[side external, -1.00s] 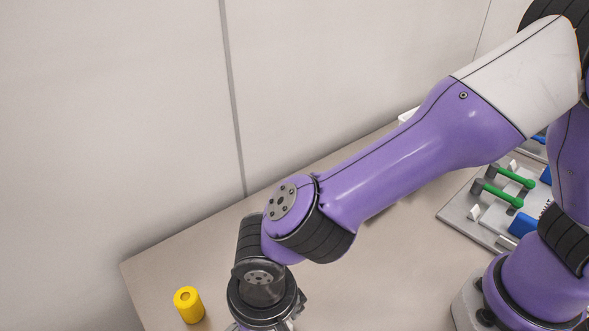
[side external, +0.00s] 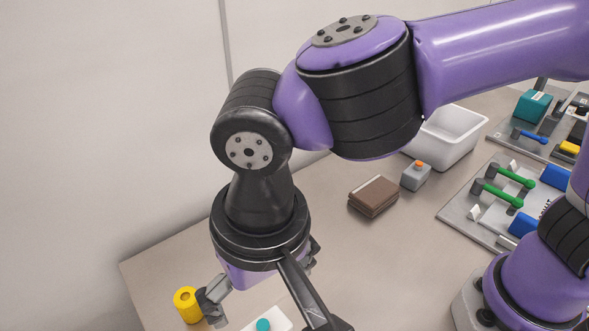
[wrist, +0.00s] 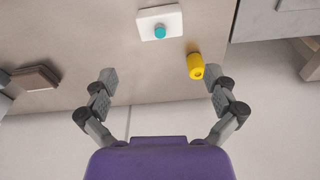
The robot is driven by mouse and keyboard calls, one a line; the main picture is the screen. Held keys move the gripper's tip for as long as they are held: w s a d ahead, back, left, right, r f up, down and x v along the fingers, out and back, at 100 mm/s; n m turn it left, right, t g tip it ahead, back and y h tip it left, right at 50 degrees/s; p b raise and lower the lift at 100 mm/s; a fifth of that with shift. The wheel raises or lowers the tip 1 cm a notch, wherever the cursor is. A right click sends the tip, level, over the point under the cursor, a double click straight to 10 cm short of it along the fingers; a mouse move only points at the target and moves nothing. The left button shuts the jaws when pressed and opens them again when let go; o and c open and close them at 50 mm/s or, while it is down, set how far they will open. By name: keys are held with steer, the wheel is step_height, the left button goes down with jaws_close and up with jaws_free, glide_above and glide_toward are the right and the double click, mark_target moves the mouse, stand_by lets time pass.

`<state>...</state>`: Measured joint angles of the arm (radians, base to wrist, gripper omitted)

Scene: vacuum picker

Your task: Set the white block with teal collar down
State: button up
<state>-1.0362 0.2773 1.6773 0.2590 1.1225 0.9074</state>
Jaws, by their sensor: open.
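The white block with teal collar (wrist: 148,24) shows in the wrist view as a pale rectangle with a round teal part. It appears to rest on the tabletop. In the side view it (side external: 281,322) is cut off by the bottom edge, below my gripper. My gripper (wrist: 160,77) is open and empty, with its two fingers wide apart. In the wrist view the block is beyond the fingertips and apart from them. The underside of the block is hidden.
A yellow cylinder (side external: 186,306) stands near my left finger in the side view. A brown box (side external: 373,197), a grey block with an orange top (side external: 416,176) and a white bin (side external: 466,132) stand farther back. A fixture board (side external: 455,215) with green handles is at right.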

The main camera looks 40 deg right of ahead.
steer(key=w+d+r+t, duration=0.1)
steer(key=w+d+r, duration=0.3)
steer(key=d, duration=0.5)
steer(key=s+d+n+t, duration=0.1)
steer(key=s+d+t, duration=0.2)
steer(key=d, duration=1.5)
steer(key=shift+s, duration=0.45)
